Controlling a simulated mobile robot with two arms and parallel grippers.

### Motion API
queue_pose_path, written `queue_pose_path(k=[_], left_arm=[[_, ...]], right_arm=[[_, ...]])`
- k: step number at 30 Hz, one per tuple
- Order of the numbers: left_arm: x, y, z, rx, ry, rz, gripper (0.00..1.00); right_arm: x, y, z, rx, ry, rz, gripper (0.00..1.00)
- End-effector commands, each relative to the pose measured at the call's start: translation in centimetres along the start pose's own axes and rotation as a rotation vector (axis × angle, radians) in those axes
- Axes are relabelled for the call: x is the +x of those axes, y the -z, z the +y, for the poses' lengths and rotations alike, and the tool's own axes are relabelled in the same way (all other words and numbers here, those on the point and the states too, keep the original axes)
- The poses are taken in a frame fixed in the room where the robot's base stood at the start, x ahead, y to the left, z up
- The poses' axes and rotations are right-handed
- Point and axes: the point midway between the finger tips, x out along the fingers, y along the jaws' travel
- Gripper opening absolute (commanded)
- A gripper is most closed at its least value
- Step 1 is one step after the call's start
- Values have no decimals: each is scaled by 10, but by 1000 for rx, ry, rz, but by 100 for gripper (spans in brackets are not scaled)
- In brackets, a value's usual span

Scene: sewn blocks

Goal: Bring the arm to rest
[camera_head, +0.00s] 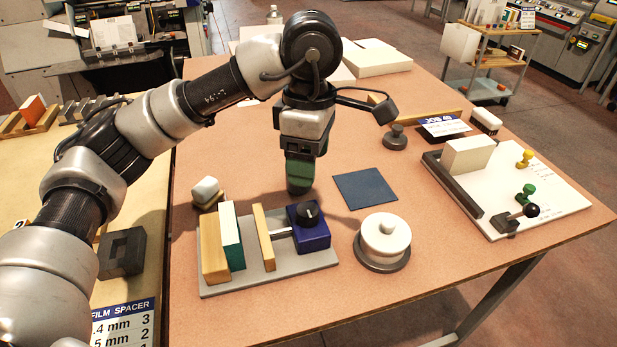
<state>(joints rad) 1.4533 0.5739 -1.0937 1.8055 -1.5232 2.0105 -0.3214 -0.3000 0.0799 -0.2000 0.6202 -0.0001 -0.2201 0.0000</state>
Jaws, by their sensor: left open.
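My left arm reaches in from the left, and its gripper (300,175) points down over the middle of the table. The gripper is open. Its dark lower end, with a greenish face, hangs just behind the clamp fixture (320,260); the gap between the fingers is hard to see. In the fixture a white block with a green face (232,238) stands upright against a wooden board (214,250). A thinner wooden plate (264,238) stands apart from it, on a rod from a blue box with a black knob (308,226). My right gripper is not in view.
A blue mat (365,188) lies bare. A white lidded pot (384,240) stands in front of it. A white board (545,200) at right carries a pale block (468,155) and pegs.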

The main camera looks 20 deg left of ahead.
Motion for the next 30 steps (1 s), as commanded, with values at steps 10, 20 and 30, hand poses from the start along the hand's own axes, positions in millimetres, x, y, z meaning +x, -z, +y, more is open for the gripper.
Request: queue_pose_path(k=[10, 20, 30], left_arm=[[-6, 0, 0, -1, 1, 0, 68], [-26, 0, -1, -1, 0, 0, 68], [-139, 0, -7, -1, 1, 0, 68]], right_arm=[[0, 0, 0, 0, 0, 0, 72], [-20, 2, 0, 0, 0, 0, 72], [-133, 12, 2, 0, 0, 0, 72]])
